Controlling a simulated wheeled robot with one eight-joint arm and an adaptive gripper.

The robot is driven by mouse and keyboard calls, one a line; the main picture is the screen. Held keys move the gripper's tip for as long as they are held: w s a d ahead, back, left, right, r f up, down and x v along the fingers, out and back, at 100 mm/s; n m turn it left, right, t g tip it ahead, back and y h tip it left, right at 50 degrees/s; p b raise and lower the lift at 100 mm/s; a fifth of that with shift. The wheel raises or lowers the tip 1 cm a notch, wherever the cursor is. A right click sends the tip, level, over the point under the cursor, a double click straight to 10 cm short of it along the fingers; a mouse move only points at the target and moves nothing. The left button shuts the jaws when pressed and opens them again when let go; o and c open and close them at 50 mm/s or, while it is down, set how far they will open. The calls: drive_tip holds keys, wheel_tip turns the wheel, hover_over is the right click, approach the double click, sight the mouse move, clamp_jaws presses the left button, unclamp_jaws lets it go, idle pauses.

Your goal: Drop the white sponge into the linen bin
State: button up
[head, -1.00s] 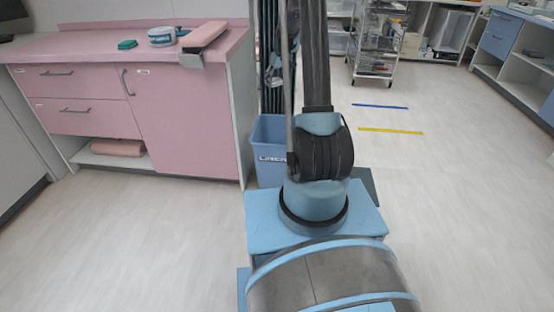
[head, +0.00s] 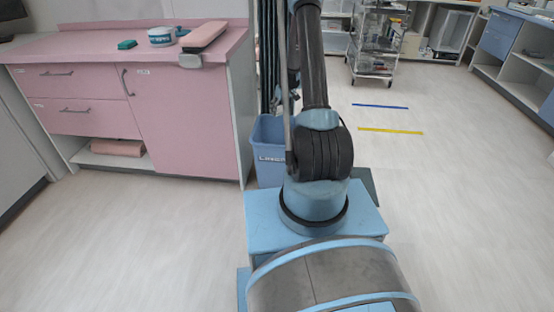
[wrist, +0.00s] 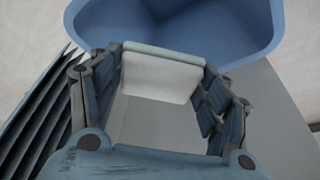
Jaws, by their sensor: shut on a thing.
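The white sponge (wrist: 160,78) shows in the wrist view, held between the two dark jointed fingers of my gripper (wrist: 163,86). My gripper is shut on it. The linen bin (head: 268,165) is a blue, open-topped bin on the floor in the head view, right of the pink cabinet and partly hidden by my arm. Its blue inside also shows in the wrist view (wrist: 240,28), just beyond the sponge at the top of the picture. I cannot tell the height of the sponge above the rim. My gripper and the sponge are not clearly seen in the head view.
A pink cabinet (head: 185,115) stands left of the bin; a green block (head: 127,44), a white tub (head: 162,37) and a pink-topped item (head: 205,38) are on its counter. A wire trolley (head: 378,45) stands at the back. Floor at the right is open, with blue and yellow strips.

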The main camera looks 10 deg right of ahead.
drive_tip(key=shift+f, duration=2.95)
drive_tip(key=o, duration=1.4)
drive_tip(key=v, duration=1.2)
drive_tip(key=shift+f, duration=0.1)
